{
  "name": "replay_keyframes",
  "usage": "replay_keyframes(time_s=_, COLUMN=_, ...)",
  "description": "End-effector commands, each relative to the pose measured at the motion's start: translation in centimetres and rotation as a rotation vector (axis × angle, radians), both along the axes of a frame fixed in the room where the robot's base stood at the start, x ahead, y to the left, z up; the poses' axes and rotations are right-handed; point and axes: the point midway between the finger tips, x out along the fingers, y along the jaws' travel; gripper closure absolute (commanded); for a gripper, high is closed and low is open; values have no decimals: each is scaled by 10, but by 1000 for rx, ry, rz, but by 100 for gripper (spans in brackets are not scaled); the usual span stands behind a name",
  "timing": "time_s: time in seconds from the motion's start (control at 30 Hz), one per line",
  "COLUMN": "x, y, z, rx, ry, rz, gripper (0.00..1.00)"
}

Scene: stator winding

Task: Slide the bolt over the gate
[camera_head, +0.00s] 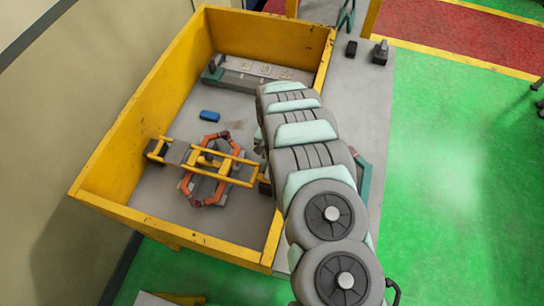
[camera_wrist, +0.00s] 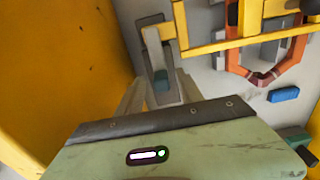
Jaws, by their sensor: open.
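The yellow gate (camera_head: 205,160) lies as a barred frame across an orange-red ringed stator (camera_head: 187,187) on the bin floor. In the wrist view, the gate (camera_wrist: 230,43) runs to the upper right, with the orange ring (camera_wrist: 285,68) below it. A pale grey bar with a small teal tip, apparently the bolt (camera_wrist: 153,45), stands at the gate's near end over a grey block. My gripper (camera_wrist: 161,82) is open, its two pale fingers on either side of the teal tip. I cannot tell whether they touch it. In the head view my arm hides the gripper.
A yellow-walled bin (camera_head: 130,125) surrounds the work; its wall (camera_wrist: 50,70) is close on the left in the wrist view. A blue block (camera_head: 210,116) lies beyond the ring. Bare floor shows around the blue block.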

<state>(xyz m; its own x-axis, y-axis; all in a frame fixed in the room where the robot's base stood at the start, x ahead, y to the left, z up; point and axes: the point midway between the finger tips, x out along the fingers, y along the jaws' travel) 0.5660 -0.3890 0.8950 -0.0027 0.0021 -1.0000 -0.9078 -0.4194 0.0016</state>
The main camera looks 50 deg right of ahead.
Motion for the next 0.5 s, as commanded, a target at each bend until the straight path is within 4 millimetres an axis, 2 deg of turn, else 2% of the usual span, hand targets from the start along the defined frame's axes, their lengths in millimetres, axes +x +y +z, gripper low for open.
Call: replay_keyframes(time_s=0.5, x=2, y=0, z=81, rx=-3, ry=-3, rz=2, gripper=56)
